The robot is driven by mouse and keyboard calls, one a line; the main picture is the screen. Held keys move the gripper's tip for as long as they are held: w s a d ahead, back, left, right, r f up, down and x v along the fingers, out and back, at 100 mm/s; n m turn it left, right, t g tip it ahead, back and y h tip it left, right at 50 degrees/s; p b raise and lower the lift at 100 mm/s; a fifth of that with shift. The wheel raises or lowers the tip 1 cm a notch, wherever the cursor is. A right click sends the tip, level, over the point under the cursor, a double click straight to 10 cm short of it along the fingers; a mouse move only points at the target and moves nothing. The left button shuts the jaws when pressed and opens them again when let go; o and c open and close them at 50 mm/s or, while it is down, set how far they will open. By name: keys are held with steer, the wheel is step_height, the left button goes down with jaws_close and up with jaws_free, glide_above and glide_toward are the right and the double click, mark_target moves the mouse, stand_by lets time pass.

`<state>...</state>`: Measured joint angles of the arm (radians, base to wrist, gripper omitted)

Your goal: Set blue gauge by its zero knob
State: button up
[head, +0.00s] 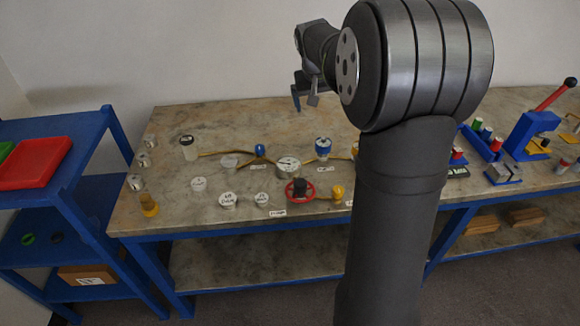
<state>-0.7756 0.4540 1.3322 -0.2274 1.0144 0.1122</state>
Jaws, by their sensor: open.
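A blue round-bodied fitting with a pale top (323,146) stands toward the back middle of the table, a white label in front of it. It looks like the blue gauge, but its face and zero knob are too small to make out. A grey round dial (287,163) lies just left of it, and a smaller blue knob (260,150) sits on the yellow pipe further left. My gripper (305,101) is open and empty, above the back of the table, behind and left of my large arm joint. It appears apart from everything.
A red handwheel (300,190) and a yellow fitting (338,192) stand at the front middle. White lids (228,200) lie left of them. My arm hides the table's middle right. A blue lever press (530,130) stands right, a blue shelf with a red tray (35,160) left.

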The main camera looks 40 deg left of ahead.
stand_by(0.4)
steer(key=shift+f, duration=0.15)
steer(key=c, duration=0.5)
steer(key=f+n, duration=0.1)
steer(key=f+n+h, duration=0.1)
steer(key=f, duration=0.1)
steer(key=shift+s+d+n+t, duration=0.3)
steer(key=shift+n, duration=0.1)
steer(key=c, duration=0.7)
steer(key=f+n+t+h, duration=0.1)
steer(key=f+n, duration=0.1)
steer(key=s+f+n+t+h, duration=0.1)
steer(key=n, duration=0.2)
steer(key=f+n, duration=0.2)
steer(key=shift+s+d+f+n+t+h, duration=0.15)
steer(key=shift+d+f+n+t+h, duration=0.2)
steer(key=shift+n+t+h, duration=0.05)
steer(key=shift+c, duration=0.6)
steer(key=n+t+y, duration=0.3)
steer(key=n+t, duration=0.3)
steer(key=n, duration=1.1)
glide_toward(323, 138)
steer(key=x, duration=0.9)
jaws_close()
